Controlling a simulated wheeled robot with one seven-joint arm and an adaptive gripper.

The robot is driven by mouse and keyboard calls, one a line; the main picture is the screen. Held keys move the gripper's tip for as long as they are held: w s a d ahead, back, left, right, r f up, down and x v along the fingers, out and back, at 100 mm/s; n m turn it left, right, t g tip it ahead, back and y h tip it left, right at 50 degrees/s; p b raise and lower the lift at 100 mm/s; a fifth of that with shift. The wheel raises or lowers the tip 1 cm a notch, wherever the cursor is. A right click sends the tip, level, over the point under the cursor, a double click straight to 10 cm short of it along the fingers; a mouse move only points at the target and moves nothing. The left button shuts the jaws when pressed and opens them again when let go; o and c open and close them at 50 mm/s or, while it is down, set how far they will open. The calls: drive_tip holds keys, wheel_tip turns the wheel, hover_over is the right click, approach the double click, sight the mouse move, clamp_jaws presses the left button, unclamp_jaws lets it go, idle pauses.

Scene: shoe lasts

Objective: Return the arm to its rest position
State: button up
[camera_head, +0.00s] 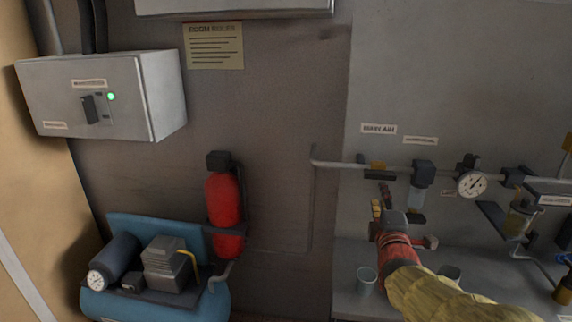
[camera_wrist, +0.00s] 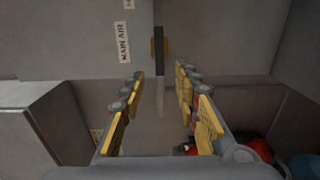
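My arm reaches in from the lower right of the head view, with a yellow sleeve and a red wrist. My gripper (camera_head: 383,203) is in front of the grey wall panel, just below the air pipe. In the wrist view my gripper (camera_wrist: 159,76) is open, its yellow-padded fingers wide apart with nothing between them.
The pipe carries a filter (camera_head: 422,174), a pressure gauge (camera_head: 471,184) and more fittings to the right. A cup (camera_head: 367,281) stands on the ledge beside my wrist. A red cylinder (camera_head: 224,205), a blue compressor (camera_head: 155,298) and a switch box (camera_head: 150,75) are at left.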

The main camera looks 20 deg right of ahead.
drive_tip(key=s+a+f+m+g+y, duration=0.25)
drive_tip(key=s+f+m+g, duration=0.2)
drive_tip(key=f, duration=0.35)
drive_tip(key=s+a+f+m+g+y, duration=0.2)
drive_tip(key=s+a+f+m+g, duration=0.15)
drive_tip(key=f+m, duration=0.35)
drive_tip(key=s+a+r+y, duration=0.1)
drive_tip(key=s+a, duration=0.3)
drive_tip(key=a, duration=0.3)
drive_tip(key=s+a+r+g+y, duration=0.1)
drive_tip(key=s+a, duration=0.3)
drive_tip(key=a, duration=0.4)
drive_tip(key=s+a+y, duration=0.2)
drive_tip(key=s+a, duration=0.2)
drive_tip(key=a, duration=0.4)
drive_tip(key=shift+s+a+r+g+y, duration=0.25)
drive_tip(key=shift+s+r+g+y, duration=0.1)
drive_tip(key=shift+s+r+g, duration=0.05)
